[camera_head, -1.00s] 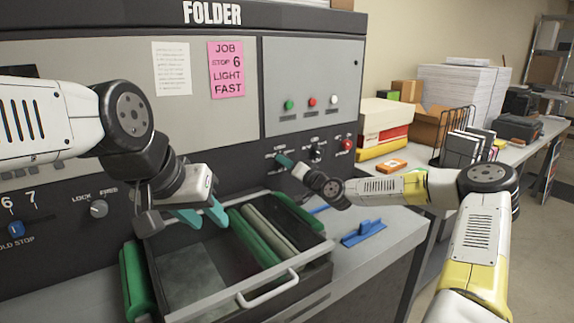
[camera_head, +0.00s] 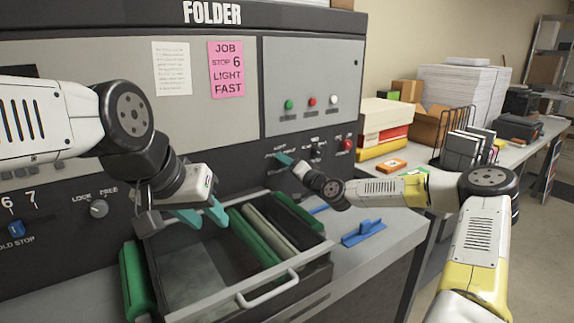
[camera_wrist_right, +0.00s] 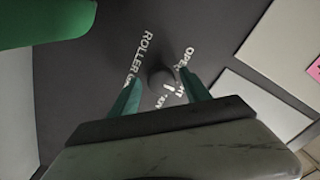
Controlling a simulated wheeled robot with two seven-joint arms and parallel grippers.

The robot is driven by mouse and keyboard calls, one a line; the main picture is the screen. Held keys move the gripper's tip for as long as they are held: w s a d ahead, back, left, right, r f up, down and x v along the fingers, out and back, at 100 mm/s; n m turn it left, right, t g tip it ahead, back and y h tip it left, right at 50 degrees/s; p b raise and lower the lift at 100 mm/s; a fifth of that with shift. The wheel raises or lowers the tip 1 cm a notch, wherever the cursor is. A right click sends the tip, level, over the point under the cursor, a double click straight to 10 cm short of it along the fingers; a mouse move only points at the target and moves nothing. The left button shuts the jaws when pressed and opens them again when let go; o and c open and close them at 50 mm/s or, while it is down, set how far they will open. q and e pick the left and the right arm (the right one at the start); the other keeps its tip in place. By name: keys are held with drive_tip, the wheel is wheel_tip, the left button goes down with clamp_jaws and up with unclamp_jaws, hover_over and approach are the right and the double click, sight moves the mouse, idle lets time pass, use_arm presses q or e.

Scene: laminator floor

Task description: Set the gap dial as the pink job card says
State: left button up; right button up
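The pink job card (camera_head: 226,70) on the folder's front reads JOB, STOP 6, LIGHT, FAST. My right gripper (camera_head: 281,158) is at the control panel. In the right wrist view, its green fingers (camera_wrist_right: 160,88) are apart, one on each side of a dark round dial (camera_wrist_right: 160,76). Lettering beside the dial reads ROLLER and OPEN, with other words partly hidden by the fingers. The dial's pointer setting cannot be made out clearly. My left gripper (camera_head: 202,214) is open and empty above the roller tray (camera_head: 268,290).
Other panel controls are the lock knob (camera_head: 98,209), the blue fold stop slider (camera_head: 16,228), a black knob (camera_head: 316,151) and a red button (camera_head: 347,145). A blue tool (camera_head: 363,233) lies on the grey ledge at right. Green rollers (camera_head: 251,236) are in the tray.

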drive_tip(key=shift+s, duration=0.1)
drive_tip(key=v, duration=0.7)
drive_tip(key=shift+s+d, duration=0.2)
drive_tip(key=shift+s, duration=0.1)
drive_tip(key=shift+d, duration=0.1)
